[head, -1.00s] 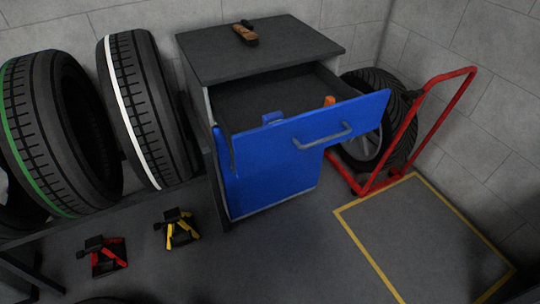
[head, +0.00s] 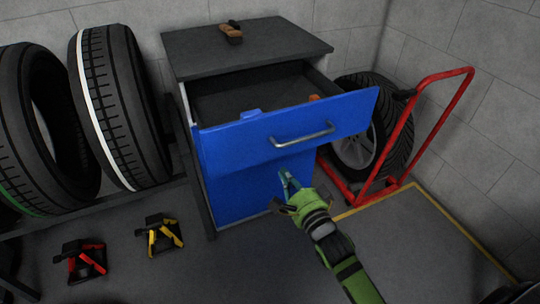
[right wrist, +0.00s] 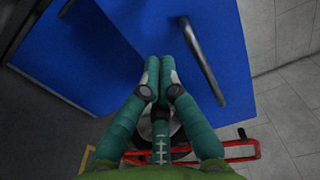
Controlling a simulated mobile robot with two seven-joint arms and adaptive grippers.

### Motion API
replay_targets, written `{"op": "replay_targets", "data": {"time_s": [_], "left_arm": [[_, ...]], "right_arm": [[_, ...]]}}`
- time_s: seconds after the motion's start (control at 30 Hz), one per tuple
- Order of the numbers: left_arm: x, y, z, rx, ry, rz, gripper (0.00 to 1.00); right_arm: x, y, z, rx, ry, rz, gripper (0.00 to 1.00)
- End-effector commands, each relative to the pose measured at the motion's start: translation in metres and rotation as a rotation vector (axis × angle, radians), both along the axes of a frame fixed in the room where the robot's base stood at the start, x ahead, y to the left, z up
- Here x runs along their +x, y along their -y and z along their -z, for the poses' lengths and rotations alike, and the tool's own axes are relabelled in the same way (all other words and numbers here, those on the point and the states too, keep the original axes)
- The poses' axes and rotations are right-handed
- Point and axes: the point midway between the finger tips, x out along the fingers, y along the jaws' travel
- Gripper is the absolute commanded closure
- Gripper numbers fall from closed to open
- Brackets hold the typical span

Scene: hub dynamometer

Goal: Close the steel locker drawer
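The steel locker (head: 245,50) is a dark cabinet with a blue front. Its upper drawer (head: 225,145) is pulled well out, and its open interior shows behind the blue drawer front. A grey bar handle (head: 302,136) runs across that front; it also shows in the right wrist view (right wrist: 202,60). My right gripper (head: 288,178) is below the handle, in front of the lower blue panel (head: 240,190). In the right wrist view its fingers (right wrist: 160,65) are together with nothing seen between them, left of the handle and apart from it. My left gripper is not in view.
A brown-handled tool (head: 231,33) lies on the locker top. Tyres (head: 115,105) stand on a rack at left, with red (head: 85,262) and yellow (head: 160,235) jack stands below. A red trolley (head: 408,130) and a wheel (head: 365,140) stand at right. Floor in front is clear.

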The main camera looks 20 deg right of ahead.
Motion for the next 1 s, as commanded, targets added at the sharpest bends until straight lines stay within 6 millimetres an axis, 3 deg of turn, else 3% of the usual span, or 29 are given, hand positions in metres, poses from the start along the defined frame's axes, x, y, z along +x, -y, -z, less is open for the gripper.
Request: {"op": "replay_targets", "data": {"time_s": [0.2, 0.4, 0.6, 1.0], "left_arm": [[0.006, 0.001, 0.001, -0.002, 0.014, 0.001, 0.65], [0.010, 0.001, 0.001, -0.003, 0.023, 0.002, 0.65], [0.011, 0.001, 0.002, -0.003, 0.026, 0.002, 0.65], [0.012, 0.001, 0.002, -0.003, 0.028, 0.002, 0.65]], "right_arm": [[0.048, -0.003, 0.000, -0.004, 0.002, 0.000, 1.00], [0.077, -0.006, 0.001, -0.003, 0.000, 0.000, 1.00], [0.087, -0.007, 0.001, -0.002, -0.001, -0.001, 1.00], [0.089, -0.007, 0.001, -0.001, -0.001, -0.001, 1.00]]}}
